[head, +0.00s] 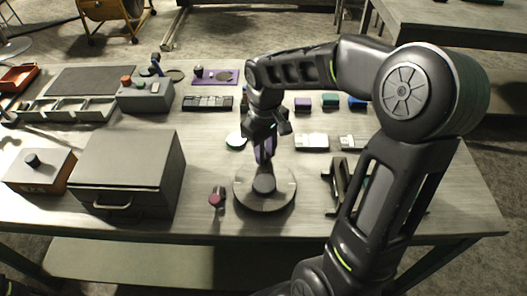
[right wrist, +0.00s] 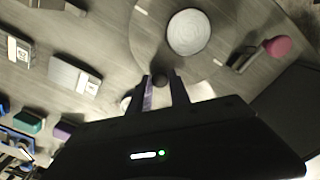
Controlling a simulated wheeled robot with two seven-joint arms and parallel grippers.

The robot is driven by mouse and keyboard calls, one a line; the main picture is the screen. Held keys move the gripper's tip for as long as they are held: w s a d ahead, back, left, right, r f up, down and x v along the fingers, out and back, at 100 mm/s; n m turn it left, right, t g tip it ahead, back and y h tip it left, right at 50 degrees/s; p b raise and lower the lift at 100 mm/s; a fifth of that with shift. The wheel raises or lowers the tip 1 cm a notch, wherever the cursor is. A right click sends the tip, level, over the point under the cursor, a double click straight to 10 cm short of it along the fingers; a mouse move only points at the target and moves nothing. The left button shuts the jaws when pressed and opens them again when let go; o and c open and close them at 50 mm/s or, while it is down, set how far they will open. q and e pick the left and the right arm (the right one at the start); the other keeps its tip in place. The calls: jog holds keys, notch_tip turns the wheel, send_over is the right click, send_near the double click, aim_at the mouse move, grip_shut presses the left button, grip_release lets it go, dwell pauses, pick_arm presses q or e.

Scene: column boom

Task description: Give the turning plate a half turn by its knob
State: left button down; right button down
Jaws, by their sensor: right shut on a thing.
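The turning plate (head: 243,193) is a round grey disc with a raised round hub (head: 264,184) at its middle, near the front of the table. The plate also shows at the top of the right wrist view (right wrist: 147,30), with its pale hub (right wrist: 188,32). My right gripper (head: 264,158) points down over the plate's far edge. In the right wrist view its fingers (right wrist: 161,84) are shut on the small dark knob (right wrist: 160,80) at the plate's rim. In the head view the fingers hide the knob.
A small pink-ended piece (head: 215,199) lies just left of the plate. A grey box with a handle (head: 127,170) stands further left. A dark stand (head: 338,185) is to the right, partly behind my arm. White labelled blocks (head: 312,142) lie behind.

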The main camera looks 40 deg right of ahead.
jog(key=c, duration=1.2)
grip_release()
jog(key=shift+d+r, duration=0.1)
jog(key=shift+r, duration=0.05)
notch_tip(320, 180, up, 8)
jog(key=shift+f, duration=0.2)
jog(key=shift+s, duration=0.1)
